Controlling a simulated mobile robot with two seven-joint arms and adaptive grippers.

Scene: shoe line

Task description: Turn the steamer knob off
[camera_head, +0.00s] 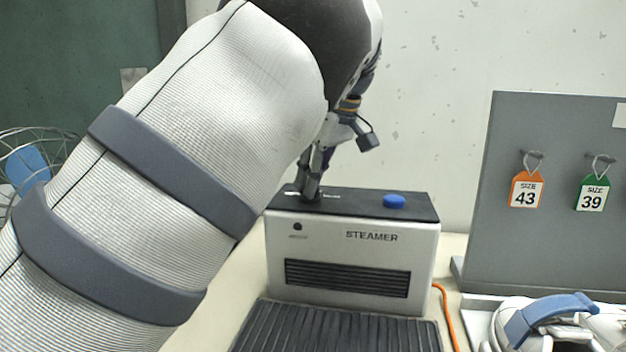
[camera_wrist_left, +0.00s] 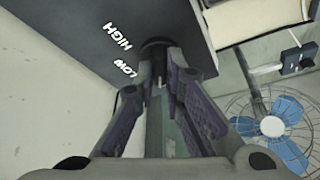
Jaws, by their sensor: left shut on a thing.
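The steamer (camera_head: 405,245) is a light box with a dark top, standing on the table in the head view. My left gripper (camera_head: 311,184) points down at the left part of its top. In the left wrist view my left gripper (camera_wrist_left: 160,72) is shut on a dark round knob (camera_wrist_left: 155,46), with a finger on each side. The labels HIGH and LOW show beside the knob on the dark top. The knob's pointer is hidden, so its setting cannot be read. My right gripper is in neither view.
A blue button (camera_head: 394,201) sits on the steamer's top, right of my gripper. A ribbed dark mat (camera_head: 335,330) lies in front. An orange cable (camera_head: 446,310) runs along the right side. A grey board (camera_head: 550,240) with size tags and a white shoe (camera_head: 545,330) are further right. A blue-bladed fan (camera_wrist_left: 270,125) stands nearby.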

